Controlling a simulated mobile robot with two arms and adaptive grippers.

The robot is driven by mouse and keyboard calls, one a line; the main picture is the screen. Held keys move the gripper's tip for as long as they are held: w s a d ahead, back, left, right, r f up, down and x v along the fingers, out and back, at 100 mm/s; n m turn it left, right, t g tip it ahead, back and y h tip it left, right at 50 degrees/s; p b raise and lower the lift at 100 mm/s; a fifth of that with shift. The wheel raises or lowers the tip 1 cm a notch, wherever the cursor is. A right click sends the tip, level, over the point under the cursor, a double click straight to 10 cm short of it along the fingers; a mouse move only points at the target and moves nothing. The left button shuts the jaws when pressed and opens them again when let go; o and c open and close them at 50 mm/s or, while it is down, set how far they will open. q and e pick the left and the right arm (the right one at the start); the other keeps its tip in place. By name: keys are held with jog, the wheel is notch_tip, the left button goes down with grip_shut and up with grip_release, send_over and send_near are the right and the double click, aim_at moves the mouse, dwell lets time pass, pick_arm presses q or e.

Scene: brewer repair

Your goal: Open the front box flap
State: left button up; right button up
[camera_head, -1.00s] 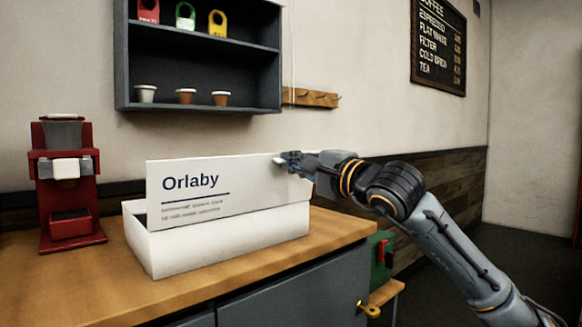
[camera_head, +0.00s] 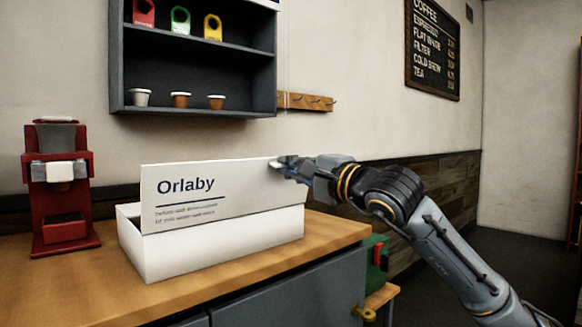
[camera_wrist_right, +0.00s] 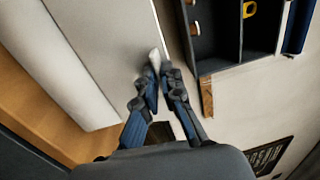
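My right gripper (camera_head: 285,167) is at the flap's upper right corner. In the right wrist view the gripper (camera_wrist_right: 160,66) has its fingers close together at the edge of the white flap (camera_wrist_right: 115,40) and looks shut on it. My left gripper is out of view.
A red machine (camera_head: 60,190) stands left of the box on the counter (camera_head: 60,285). A dark wall shelf (camera_head: 195,60) with small cups and coloured tags hangs above. A wooden hook rail (camera_head: 305,101) is beside it. Open floor lies to the right.

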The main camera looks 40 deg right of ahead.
jog(key=o, duration=0.3)
jog(key=shift+w+f, duration=0.1)
jog(key=shift+f, duration=0.2)
jog(key=shift+o, duration=0.3)
jog(key=shift+w, duration=0.1)
jog(key=shift+r, duration=0.15)
jog(key=s+f, duration=0.1)
jog(key=s, duration=1.1)
jog(key=shift+d+f, duration=0.2)
jog(key=shift+d, duration=0.2)
